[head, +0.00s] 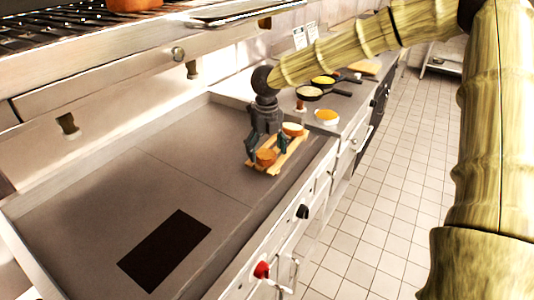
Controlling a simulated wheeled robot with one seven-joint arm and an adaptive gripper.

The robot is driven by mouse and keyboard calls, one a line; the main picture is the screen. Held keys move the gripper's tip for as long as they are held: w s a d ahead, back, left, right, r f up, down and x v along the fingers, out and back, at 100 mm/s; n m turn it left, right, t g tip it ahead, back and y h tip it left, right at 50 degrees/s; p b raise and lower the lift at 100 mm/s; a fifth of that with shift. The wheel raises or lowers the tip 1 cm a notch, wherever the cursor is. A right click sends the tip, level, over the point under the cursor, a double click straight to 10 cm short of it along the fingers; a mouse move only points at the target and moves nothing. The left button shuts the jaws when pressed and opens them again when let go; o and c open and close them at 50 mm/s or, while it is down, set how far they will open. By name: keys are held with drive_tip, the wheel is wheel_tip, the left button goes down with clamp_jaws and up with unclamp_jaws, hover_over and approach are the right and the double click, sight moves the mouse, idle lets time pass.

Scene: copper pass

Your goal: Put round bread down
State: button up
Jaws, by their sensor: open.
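One piece of round bread (266,156) sits at the near end of a wooden board (279,159) on the grey counter. A second round bread piece (293,129) lies at the board's far end. My gripper (266,150) points down over the near bread, with its fingers open on either side of it. Whether the fingers touch the bread cannot be told from this view.
A dark rectangular plate (164,249) lies flat on the counter at the near left. Beyond the board are a white bowl with orange contents (327,117) and pans (310,93). A red knob (262,270) sticks out from the front. The counter's middle is clear.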

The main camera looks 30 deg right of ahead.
sight(267, 155)
wheel_tip(267, 155, up, 6)
drive_tip(key=shift+r+b, duration=0.25)
drive_tip(key=shift+b, duration=0.05)
